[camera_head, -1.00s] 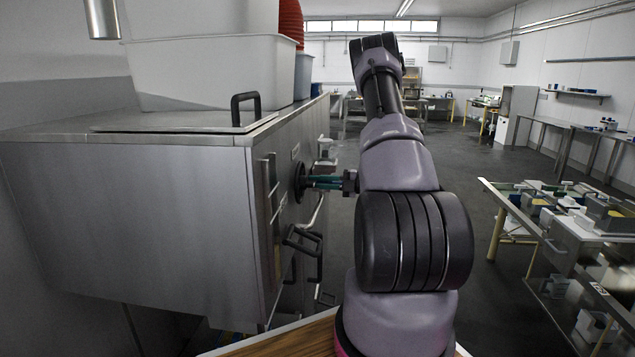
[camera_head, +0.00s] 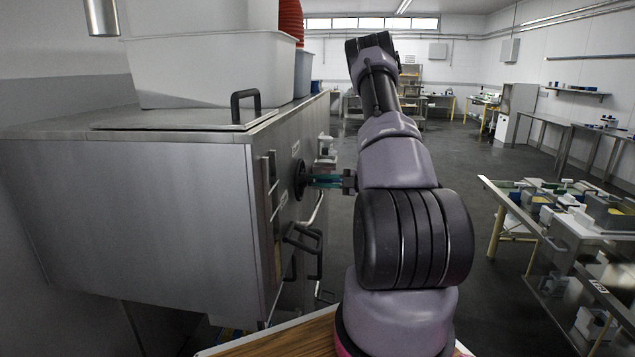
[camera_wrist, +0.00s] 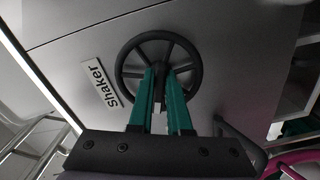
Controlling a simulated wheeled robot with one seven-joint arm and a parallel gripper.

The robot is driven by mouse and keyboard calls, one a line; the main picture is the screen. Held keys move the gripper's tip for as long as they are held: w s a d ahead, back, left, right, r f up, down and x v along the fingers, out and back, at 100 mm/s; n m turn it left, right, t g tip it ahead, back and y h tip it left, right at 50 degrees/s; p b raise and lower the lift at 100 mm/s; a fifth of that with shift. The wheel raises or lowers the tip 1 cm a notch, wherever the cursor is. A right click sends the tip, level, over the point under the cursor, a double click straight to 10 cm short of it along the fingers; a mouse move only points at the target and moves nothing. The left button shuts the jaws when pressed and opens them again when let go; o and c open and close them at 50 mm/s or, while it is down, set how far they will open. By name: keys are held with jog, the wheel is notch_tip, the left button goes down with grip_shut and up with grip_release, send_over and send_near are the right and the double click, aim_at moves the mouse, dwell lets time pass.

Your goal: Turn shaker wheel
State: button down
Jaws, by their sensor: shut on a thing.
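The shaker wheel (camera_wrist: 128,58) is a black spoked handwheel on the grey metal panel, beside a white label (camera_wrist: 102,83) reading "Shaker" in the wrist view. In the head view the wheel (camera_head: 299,180) shows edge-on on the right side of the steel machine. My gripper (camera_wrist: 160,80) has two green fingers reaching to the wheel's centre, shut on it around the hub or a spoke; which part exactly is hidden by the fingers. In the head view my gripper (camera_head: 313,181) points left at the wheel.
The steel machine (camera_head: 130,200) carries a white tub (camera_head: 215,75) and a black lid handle (camera_head: 246,98). Black handles (camera_head: 303,250) stick out below the wheel. A side table (camera_head: 575,230) with several items stands at right. The floor between is open.

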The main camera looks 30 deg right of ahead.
jog(key=c, duration=0.9)
grip_release()
jog(key=shift+o, duration=0.2)
jog(key=shift+d, duration=0.1)
jog(key=v, duration=1)
jog(key=shift+s+d, duration=0.3)
